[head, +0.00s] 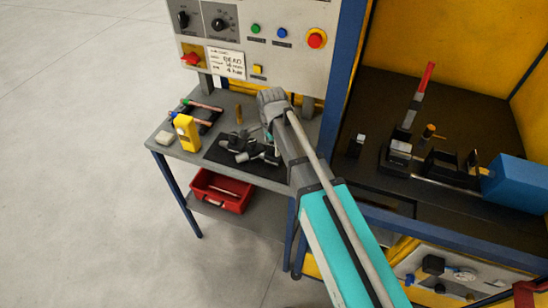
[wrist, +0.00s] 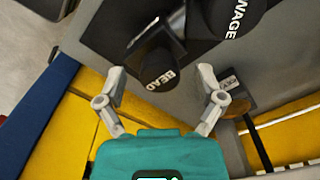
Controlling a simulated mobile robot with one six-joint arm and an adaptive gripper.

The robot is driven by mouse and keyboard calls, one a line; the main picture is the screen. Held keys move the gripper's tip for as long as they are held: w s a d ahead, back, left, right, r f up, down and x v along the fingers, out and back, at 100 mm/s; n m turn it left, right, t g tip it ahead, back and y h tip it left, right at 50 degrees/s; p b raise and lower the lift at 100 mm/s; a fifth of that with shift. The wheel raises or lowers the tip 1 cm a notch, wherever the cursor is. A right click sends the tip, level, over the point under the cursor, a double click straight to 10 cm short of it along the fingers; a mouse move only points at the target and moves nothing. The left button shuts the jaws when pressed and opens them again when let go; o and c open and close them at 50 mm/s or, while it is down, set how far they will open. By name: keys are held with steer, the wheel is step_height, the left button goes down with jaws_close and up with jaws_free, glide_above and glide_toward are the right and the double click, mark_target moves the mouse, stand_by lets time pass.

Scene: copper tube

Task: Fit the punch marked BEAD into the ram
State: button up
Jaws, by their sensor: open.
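The punch marked BEAD (wrist: 158,66) is a dark cylinder with white letters on its end, seen in the wrist view. My gripper (wrist: 161,76) is open, with one fingertip on each side of this punch; I see no firm contact. A second dark punch (wrist: 228,14), its lettering partly cut off and ending in WAGE, lies up and to the right. In the head view my gripper is over the dark tools (head: 243,148) on a black mat (head: 220,152), mostly hidden by my arm. The machine (head: 440,165) with a red lever stands at the right; I cannot make out its ram.
The grey bench (head: 168,150) holds a yellow device (head: 186,132) and a tray with copper-coloured tubes (head: 205,108) at the left. A control panel (head: 255,40) rises behind. A red bin (head: 221,191) sits on the lower shelf. A blue post (head: 344,70) separates bench and machine.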

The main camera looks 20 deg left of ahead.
jaws_close()
stand_by(0.5)
steer(key=shift+r, duration=0.15)
step_height(320, 180, up, 10)
steer(key=p, duration=1)
stand_by(0.8)
